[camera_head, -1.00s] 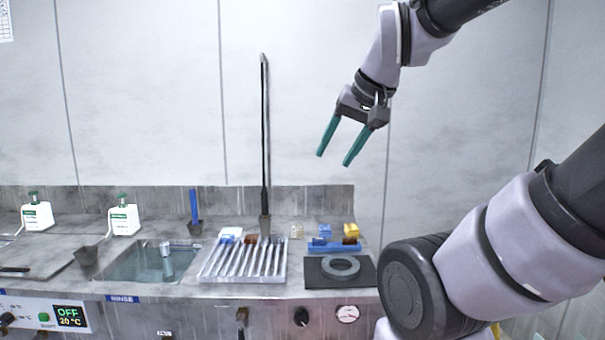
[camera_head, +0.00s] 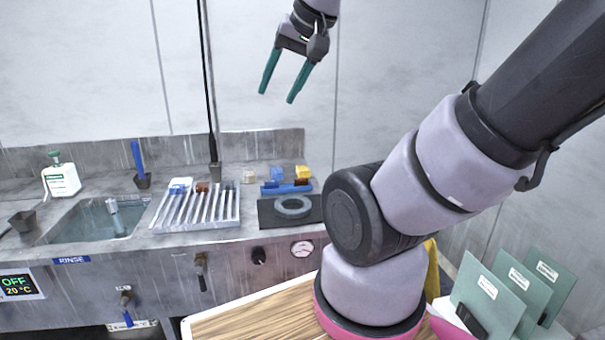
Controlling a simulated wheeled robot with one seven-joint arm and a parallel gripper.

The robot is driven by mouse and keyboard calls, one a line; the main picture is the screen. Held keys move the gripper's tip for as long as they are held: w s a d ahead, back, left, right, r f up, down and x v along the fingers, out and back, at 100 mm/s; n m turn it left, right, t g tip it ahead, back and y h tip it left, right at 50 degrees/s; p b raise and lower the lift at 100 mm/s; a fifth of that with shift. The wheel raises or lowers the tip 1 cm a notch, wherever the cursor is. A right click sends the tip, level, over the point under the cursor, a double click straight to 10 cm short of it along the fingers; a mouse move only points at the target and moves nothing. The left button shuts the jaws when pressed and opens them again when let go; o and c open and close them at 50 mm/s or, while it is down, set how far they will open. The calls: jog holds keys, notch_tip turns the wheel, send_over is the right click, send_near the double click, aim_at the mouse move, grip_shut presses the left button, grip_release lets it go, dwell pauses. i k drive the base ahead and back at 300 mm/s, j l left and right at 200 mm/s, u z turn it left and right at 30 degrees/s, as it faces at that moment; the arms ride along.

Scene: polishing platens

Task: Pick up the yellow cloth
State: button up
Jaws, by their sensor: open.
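A yellow cloth (camera_head: 432,268) shows at the lower right as a narrow upright strip. Most of it is hidden behind my arm. My gripper (camera_head: 277,97) is high at the top centre, in front of the wall. Its two green fingers are apart and point down, with nothing between them. It is well away from the cloth, up and to the left of it.
A wood-topped surface with a white rim (camera_head: 186,325) lies at the bottom. Green labelled panels (camera_head: 520,290) stand at the lower right. The steel counter holds a sink (camera_head: 95,222), a ridged tray (camera_head: 236,212), a dark mat with a grey ring (camera_head: 293,207) and a small yellow block (camera_head: 303,172).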

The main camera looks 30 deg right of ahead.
aim_at(301, 171)
jog(key=i+l+z, duration=0.15)
jog(key=i+l, duration=0.55)
jog(key=i, duration=0.1)
